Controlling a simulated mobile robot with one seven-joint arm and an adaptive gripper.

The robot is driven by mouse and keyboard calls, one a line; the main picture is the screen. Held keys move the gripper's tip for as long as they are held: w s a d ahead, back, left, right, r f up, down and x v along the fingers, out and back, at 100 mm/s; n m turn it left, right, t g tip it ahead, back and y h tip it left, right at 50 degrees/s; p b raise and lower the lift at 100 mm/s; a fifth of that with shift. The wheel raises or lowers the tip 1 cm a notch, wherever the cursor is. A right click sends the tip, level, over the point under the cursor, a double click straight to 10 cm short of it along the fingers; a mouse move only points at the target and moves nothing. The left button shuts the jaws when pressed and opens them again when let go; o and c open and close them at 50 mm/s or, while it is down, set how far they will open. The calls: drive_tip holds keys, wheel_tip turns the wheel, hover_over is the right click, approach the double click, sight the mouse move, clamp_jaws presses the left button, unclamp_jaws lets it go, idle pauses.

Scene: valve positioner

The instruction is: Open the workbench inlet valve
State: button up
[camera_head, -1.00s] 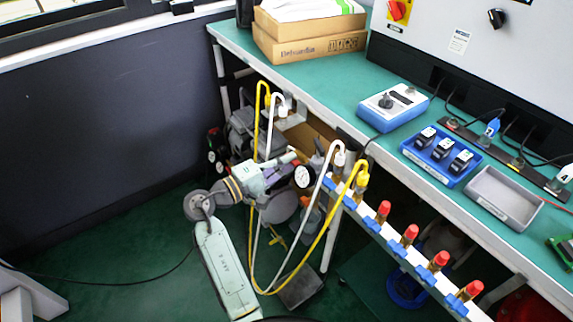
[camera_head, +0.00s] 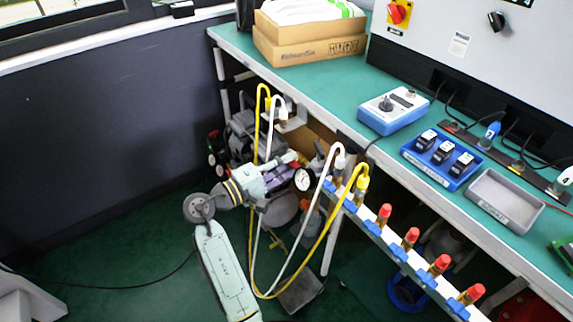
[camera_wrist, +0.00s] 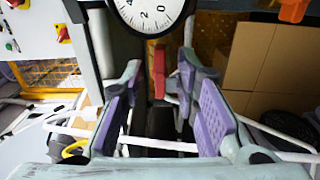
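In the wrist view, a narrow red handle (camera_wrist: 158,72) stands upright just below a white-faced round gauge (camera_wrist: 150,12). I take it for the inlet valve's handle. My gripper (camera_wrist: 159,92) is open, its purple-padded fingers on either side of the handle, with gaps showing. Contact with it is not visible. In the head view, my gripper (camera_head: 287,184) is low beside the bench's left end, next to the gauge (camera_head: 304,180). The red handle is not clearly visible there. The valve body is mostly hidden.
Yellow (camera_head: 323,240) and white (camera_head: 313,215) hoses loop close around my arm. A manifold rail (camera_head: 409,258) with blue valve handles and red caps runs along the bench front. The green bench top (camera_head: 345,95) is above. Cardboard boxes (camera_wrist: 270,60) are right in the wrist view.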

drive_tip(key=v, duration=1.2)
idle(0.3)
